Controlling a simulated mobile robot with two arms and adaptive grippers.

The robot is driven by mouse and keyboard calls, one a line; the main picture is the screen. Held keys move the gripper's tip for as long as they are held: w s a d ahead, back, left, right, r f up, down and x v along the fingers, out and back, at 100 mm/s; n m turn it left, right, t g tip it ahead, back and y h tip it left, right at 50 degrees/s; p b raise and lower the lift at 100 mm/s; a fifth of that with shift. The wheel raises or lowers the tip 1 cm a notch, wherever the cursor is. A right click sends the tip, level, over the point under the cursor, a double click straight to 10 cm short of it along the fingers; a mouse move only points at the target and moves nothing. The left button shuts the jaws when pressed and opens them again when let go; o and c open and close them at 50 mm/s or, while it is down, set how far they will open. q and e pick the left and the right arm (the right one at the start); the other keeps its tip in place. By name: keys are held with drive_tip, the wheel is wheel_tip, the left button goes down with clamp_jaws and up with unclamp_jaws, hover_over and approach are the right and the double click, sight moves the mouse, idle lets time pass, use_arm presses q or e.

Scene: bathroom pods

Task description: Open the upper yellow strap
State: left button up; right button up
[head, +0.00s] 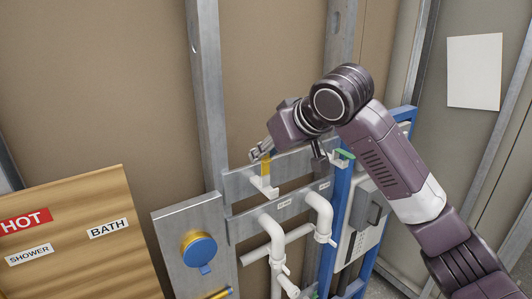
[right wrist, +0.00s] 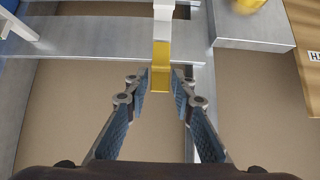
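The upper yellow strap (head: 266,166) stands upright at a white bracket (head: 264,188) on the grey metal rail. In the right wrist view, the yellow strap (right wrist: 161,62) hangs below the white piece (right wrist: 163,12) and lies between my fingertips. My right gripper (head: 261,151) is at the strap's upper end. In the right wrist view, my right gripper (right wrist: 160,80) is open, with a finger on either side of the strap and small gaps visible. Contact cannot be told. My left gripper is not in view.
A green piece (head: 346,154) sits on another bracket to the right. White pipes (head: 271,240) rise below the rail. A blue round valve (head: 200,250) is on a metal plate at lower left. A wooden board (head: 75,240) with labels stands further left.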

drive_tip(key=shift+o, duration=0.7)
drive_tip(key=v, duration=1.2)
